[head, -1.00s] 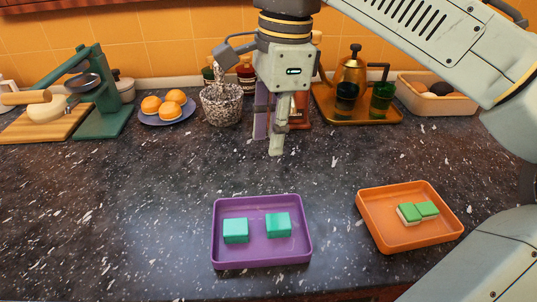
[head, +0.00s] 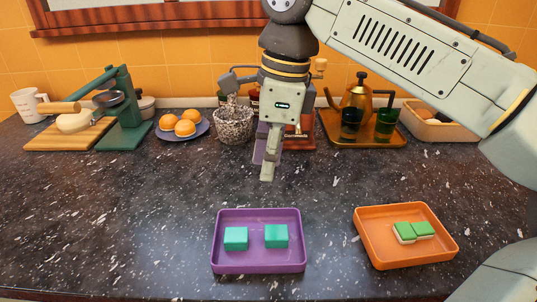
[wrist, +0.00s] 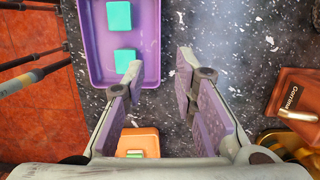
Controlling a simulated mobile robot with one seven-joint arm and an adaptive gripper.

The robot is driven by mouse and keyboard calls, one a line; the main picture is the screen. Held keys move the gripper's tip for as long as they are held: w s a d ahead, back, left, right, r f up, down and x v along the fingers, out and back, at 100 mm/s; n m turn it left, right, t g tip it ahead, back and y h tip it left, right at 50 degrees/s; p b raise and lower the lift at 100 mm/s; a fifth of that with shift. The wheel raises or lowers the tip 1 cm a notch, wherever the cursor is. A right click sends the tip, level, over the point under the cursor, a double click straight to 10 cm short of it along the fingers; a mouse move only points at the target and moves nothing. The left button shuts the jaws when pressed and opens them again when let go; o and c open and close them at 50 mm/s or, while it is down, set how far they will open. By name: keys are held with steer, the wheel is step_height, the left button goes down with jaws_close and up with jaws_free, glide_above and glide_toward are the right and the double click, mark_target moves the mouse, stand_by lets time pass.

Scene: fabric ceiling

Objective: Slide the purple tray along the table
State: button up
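The purple tray (head: 258,267) lies flat on the dark speckled counter near its front edge, with two teal cubes (head: 236,238) (head: 276,236) inside. My gripper (head: 267,172) is behind the tray in the head view, pointing down and apart from it. In the wrist view my gripper (wrist: 160,64) has its fingers spread with nothing between them. The purple tray (wrist: 88,50) shows there at upper left, its rim beside or partly behind the left finger. The head view does not make clear how high the fingertips are above the counter.
The counter left of the purple tray is clear.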

mark_target(259, 239)
steer(key=f, duration=0.3)
steer(key=a+f, duration=0.1)
steer(key=f, duration=0.6)
steer(key=shift+a+f+p, duration=0.15)
steer(key=shift+a+p, duration=0.1)
steer(key=shift+p, duration=0.1)
jaws_close()
